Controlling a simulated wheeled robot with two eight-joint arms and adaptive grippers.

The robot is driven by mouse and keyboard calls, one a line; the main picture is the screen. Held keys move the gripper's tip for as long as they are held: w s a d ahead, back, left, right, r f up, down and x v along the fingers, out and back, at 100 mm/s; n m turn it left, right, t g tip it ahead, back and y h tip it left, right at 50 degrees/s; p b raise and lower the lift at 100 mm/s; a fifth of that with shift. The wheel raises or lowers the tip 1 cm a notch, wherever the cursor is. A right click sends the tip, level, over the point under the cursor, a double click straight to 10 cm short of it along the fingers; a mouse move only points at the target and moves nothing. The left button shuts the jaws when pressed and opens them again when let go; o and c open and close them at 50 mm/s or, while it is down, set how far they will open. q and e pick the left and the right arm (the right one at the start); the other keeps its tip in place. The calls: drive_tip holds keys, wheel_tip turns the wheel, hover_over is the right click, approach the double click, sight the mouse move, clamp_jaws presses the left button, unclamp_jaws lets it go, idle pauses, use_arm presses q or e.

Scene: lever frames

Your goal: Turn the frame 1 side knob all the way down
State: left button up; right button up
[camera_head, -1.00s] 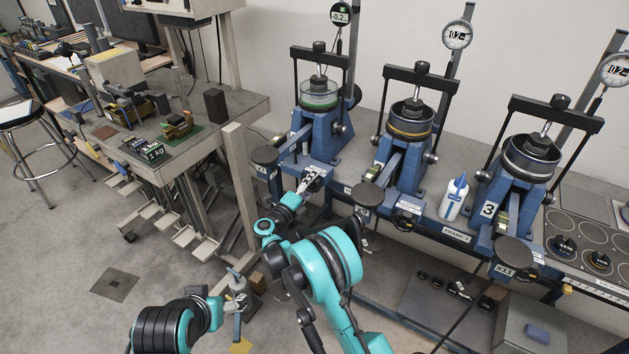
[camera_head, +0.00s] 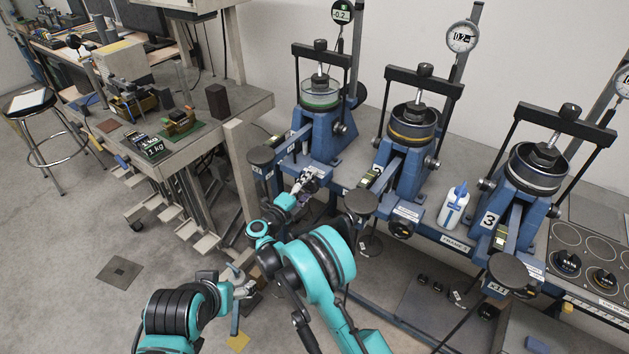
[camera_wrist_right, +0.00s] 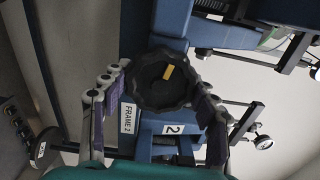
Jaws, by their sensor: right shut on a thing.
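A black lobed knob (camera_wrist_right: 160,80) with a yellow mark fills the middle of the right wrist view. A label (camera_wrist_right: 128,114) beside it seems to read FRAME 2, and a plate (camera_wrist_right: 173,129) near it shows a 2. The fingers of my right gripper (camera_wrist_right: 158,98) lie on both sides of the knob and are shut on it. In the head view my right gripper (camera_head: 307,183) is low at the front of the leftmost blue frame (camera_head: 322,135), and the knob is hidden there.
The middle frame (camera_head: 408,165) and the right frame (camera_head: 535,180) stand to the right, with a white bottle (camera_head: 453,206) between them. Round black weight pans (camera_head: 361,201) jut out in front. A grey bench (camera_head: 250,105) stands to the left.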

drive_tip(key=o, duration=1.6)
drive_tip(key=shift+w+a+f, duration=0.1)
drive_tip(key=shift+a, duration=0.35)
drive_tip(key=shift+d, duration=0.15)
drive_tip(key=shift+s, duration=0.25)
drive_tip(key=shift+b+v, duration=0.8)
drive_tip(key=shift+v, duration=2.05)
drive_tip(key=shift+w+d, duration=0.1)
